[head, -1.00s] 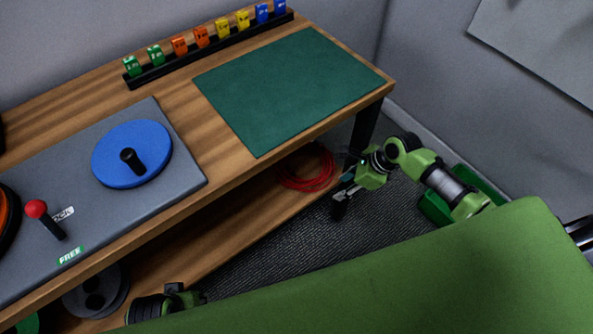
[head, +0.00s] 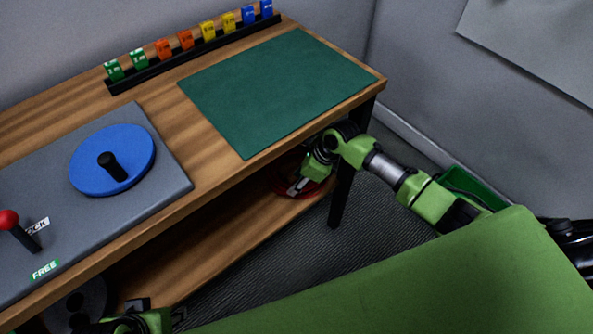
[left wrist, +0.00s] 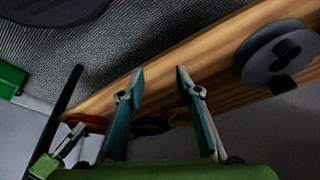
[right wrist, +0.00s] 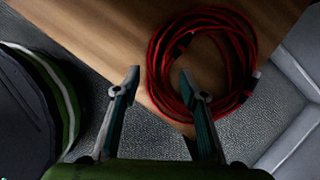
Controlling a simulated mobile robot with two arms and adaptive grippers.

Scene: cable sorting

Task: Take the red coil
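The red coil (right wrist: 246,62) lies on the lower wooden shelf near its end in the right wrist view. In the head view it is partly hidden behind my right gripper (head: 296,187); it also shows at the lower left of the left wrist view (left wrist: 88,121). My right gripper is open in the right wrist view (right wrist: 160,74), its fingertips on either side of the coil's left part in the picture. I cannot tell whether they touch it. My left gripper (left wrist: 160,71) is open and empty beside the shelf, farther left along the table.
The tabletop with a green mat (head: 275,90) is above the shelf, and a dark table leg (head: 345,190) stands close to my right arm. Blue (left wrist: 150,127) and yellow (left wrist: 180,116) coils and a grey reel (left wrist: 268,65) are on the shelf. A green bin (head: 470,188) stands right.

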